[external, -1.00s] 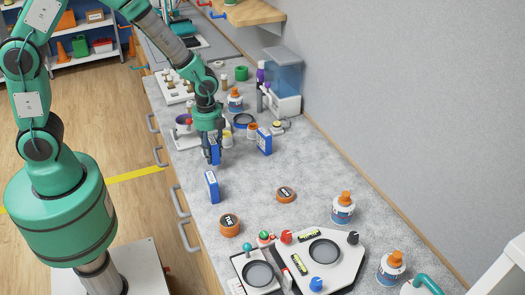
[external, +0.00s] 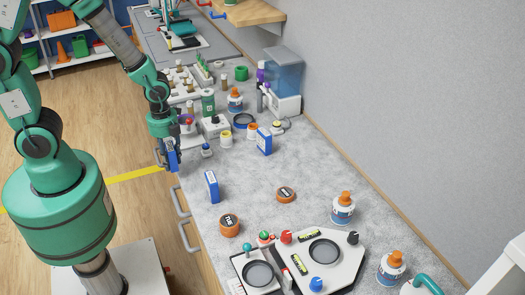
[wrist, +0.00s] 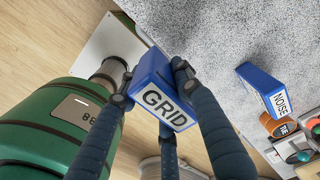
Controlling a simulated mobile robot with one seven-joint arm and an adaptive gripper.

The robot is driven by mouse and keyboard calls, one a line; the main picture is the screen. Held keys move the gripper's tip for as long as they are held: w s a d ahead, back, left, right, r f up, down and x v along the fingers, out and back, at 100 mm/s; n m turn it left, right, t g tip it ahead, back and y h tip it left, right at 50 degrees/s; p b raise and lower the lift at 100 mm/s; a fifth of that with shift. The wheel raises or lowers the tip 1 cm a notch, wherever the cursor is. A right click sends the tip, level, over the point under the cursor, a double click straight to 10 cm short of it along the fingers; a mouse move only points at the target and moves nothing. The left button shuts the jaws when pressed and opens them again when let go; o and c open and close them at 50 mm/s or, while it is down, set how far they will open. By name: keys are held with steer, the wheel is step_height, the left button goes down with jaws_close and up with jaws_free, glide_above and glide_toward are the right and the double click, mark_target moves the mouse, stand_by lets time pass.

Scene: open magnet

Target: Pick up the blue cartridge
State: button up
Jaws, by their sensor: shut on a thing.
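My gripper (external: 171,152) is shut on a blue cartridge (external: 173,160) at the left edge of the counter. In the wrist view this cartridge (wrist: 165,104) has a white label reading GRID, and the dark fingers clasp it. A second blue cartridge (external: 212,187) stands on the counter to the lower right; its label reads NOISE in the wrist view (wrist: 264,92). A third blue cartridge (external: 264,141) stands further right on the counter.
Orange-topped round pieces (external: 229,225) and a white device with dark round pads (external: 325,252) are at the near end. Orange-capped bottles (external: 342,208) stand along the right. Bare grey counter (external: 245,180) lies between. Bottles and racks crowd the far end.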

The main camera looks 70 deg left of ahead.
steer(key=shift+s, duration=0.1)
stand_by(0.7)
steer(key=w+d+r+p, duration=0.1)
steer(key=w+p, duration=0.6)
steer(key=w, duration=1.7)
steer(key=w+d+r+p, duration=0.2)
steer(key=w+p, duration=0.6)
steer(key=w, duration=1.6)
steer(key=shift+r, duration=1.1)
steer(key=shift+f+p, duration=0.4)
steer(key=shift+f, duration=2.5)
steer(key=shift+s+f, duration=0.1)
steer(key=shift+f+p, duration=0.35)
steer(key=shift+f, duration=1.6)
